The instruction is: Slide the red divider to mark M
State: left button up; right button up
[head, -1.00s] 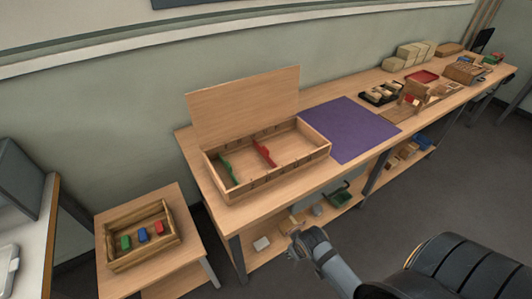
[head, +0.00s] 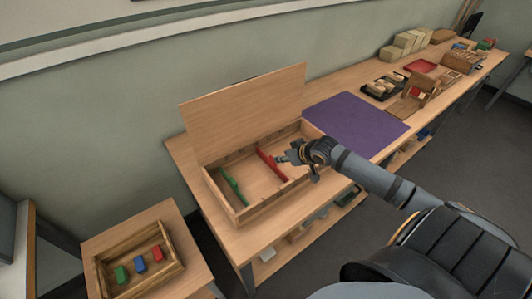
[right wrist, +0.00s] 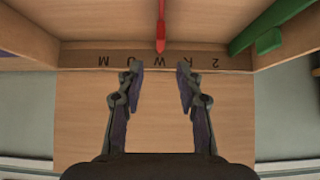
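The wooden box (head: 262,207) stands on the long table with its lid raised behind. The red divider (head: 271,166) spans its middle, and a green divider (head: 233,187) stands to its left. My right gripper (head: 284,158) is at the box's right side, near the red divider. In the right wrist view, my right gripper (right wrist: 160,77) is open and empty; the red divider's end (right wrist: 160,42) lies ahead, centred between the fingers but apart from them. Letters along the wall (right wrist: 85,58) appear upside down, so M and W are hard to tell apart. My left gripper is out of view.
A purple mat (head: 355,122) lies right of the box. A small tray (head: 175,255) with green, blue and red blocks sits on a side table at left. Other trays and boxes stand farther along the table.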

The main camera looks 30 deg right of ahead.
aim_at(277, 168)
jog(key=shift+s, duration=0.4)
jog(key=shift+b+x, duration=0.45)
jog(key=shift+x, duration=0.35)
jog(key=x, duration=0.4)
jog(key=shift+w+f, duration=0.1)
jog(key=shift+w, duration=0.1)
jog(key=x, duration=0.2)
jog(key=shift+w+f, duration=0.45)
jog(key=shift+f, duration=0.05)
jog(key=shift+w+f, duration=0.2)
jog(key=c, duration=0.7)
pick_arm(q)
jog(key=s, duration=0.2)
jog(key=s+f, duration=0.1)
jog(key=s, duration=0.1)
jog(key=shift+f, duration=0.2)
pick_arm(e)
grip_shut()
